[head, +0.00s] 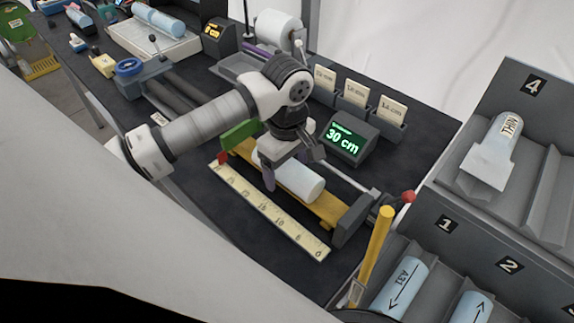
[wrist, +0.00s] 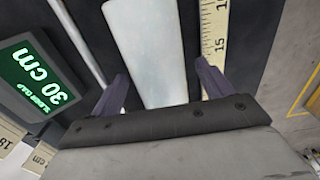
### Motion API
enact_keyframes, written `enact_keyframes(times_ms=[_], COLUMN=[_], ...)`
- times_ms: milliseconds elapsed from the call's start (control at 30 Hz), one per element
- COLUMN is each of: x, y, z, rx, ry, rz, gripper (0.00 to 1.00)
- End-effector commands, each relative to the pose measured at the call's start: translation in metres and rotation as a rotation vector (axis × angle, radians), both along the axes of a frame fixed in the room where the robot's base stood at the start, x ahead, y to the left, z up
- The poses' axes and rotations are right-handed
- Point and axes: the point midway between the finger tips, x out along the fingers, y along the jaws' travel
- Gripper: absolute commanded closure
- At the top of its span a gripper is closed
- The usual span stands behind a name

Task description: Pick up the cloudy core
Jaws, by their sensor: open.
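A whitish, cloudy core (head: 303,184) lies in the yellow trough of a measuring stand, alongside a ruler. It also shows in the wrist view (wrist: 148,45), running lengthwise between my fingers. My gripper (head: 290,168) is right over the core, with its purple fingers apart. In the wrist view my gripper (wrist: 160,82) is open, with one finger on each side of the core and a dark gap by each. Part of the core is hidden under my gripper in the head view. I cannot tell how far the fingertips reach down beside it.
A green 30 cm display (head: 344,139) stands behind the trough, and a ruler (head: 270,212) lies in front. A yellow post (head: 375,243) rises at the right near numbered racks holding labelled blue cores (head: 400,287). Another core (head: 497,150) lies in rack 4.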

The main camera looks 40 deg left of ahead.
Motion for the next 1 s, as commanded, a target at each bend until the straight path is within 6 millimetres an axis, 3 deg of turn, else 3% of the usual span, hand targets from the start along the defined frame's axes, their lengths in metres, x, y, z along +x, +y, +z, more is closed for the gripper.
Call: enact_keyframes(times_ms=[167,600,1000], x=[0.0000,0.0000,0.0004], y=[0.0001,0.0002,0.0007], z=[-0.0002,0.0002,0.0074], rx=[0.000,0.000,0.001], ry=[0.000,0.000,-0.001], rz=[0.000,0.001,0.001], gripper=[0.24,0.81,0.83])
